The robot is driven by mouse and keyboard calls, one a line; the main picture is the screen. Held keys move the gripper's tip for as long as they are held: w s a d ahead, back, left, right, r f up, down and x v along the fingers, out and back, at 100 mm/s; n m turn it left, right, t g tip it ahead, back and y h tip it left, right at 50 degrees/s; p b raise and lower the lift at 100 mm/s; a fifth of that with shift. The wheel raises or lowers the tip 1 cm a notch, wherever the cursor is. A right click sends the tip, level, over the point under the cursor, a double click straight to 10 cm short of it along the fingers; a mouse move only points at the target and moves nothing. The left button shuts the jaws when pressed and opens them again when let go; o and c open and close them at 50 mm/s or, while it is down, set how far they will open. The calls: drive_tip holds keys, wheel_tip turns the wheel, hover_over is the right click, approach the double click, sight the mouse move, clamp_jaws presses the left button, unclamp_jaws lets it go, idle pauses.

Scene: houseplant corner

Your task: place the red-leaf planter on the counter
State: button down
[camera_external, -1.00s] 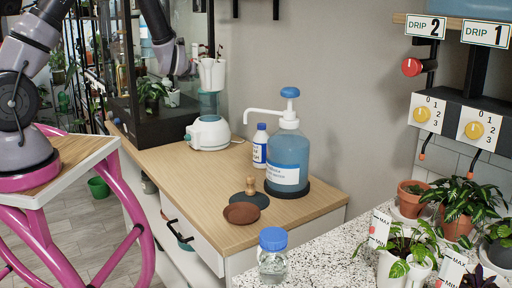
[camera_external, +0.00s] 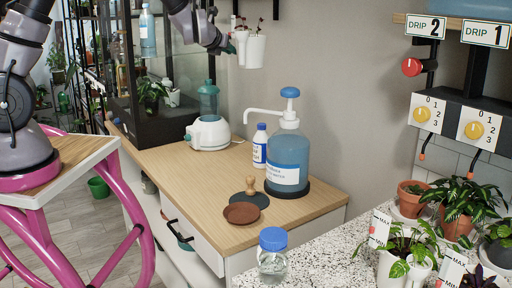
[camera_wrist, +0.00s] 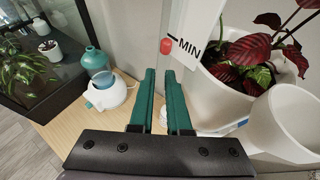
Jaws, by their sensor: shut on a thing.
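The red-leaf planter (camera_external: 256,52) is a white pot with dark red leaves. It hangs in the air above the back of the wooden cabinet top, near the wall. In the wrist view the planter (camera_wrist: 288,125) fills the right side, with a MIN gauge at its near edge. My gripper (camera_external: 229,46) is at the planter's left side and shut on it. The wrist view shows its green fingers (camera_wrist: 166,98) beside the pot; the exact contact is hidden. The speckled stone counter (camera_external: 325,255) is at lower right.
The wooden top (camera_external: 190,185) holds a white kettle-like device (camera_external: 208,133), a large pump bottle (camera_external: 288,160), a small white bottle (camera_external: 260,148) and a brown saucer (camera_external: 241,213). A blue-capped jar (camera_external: 272,255) and several potted plants stand on the counter. Dosing knobs (camera_external: 476,130) hang above it.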

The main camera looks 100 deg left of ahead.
sight(263, 54)
drive_tip(key=w+d+m+t+h, duration=0.3)
drive_tip(key=w+d+m+t, duration=0.2)
drive_tip(key=w+d, duration=1.45)
drive_tip(key=w+d+m+t+h, duration=0.2)
drive_tip(key=w+d, duration=0.3)
drive_tip(key=d, duration=0.4)
drive_tip(key=w+d+m+t+h, duration=0.15)
drive_tip(key=w+d, duration=0.25)
drive_tip(key=d, duration=0.5)
drive_tip(key=w+d+m+t+h, duration=0.1)
drive_tip(key=w+d+m, duration=0.1)
drive_tip(key=w+d, duration=0.5)
drive_tip(key=shift+h, duration=0.25)
drive_tip(key=f, duration=0.9)
drive_tip(key=s+d+f, duration=0.1)
drive_tip(key=f, duration=0.8)
drive_tip(key=s+d+f, duration=0.1)
drive_tip(key=f, duration=0.8)
drive_tip(key=shift+s+f, duration=0.2)
drive_tip(key=shift+f, duration=0.15)
drive_tip(key=shift+f, duration=0.1)
drive_tip(key=c, duration=1.2)
unclamp_jaws()
drive_tip(key=shift+a+f+m, duration=0.1)
drive_tip(key=shift+m, duration=0.15)
drive_tip(key=o, duration=0.3)
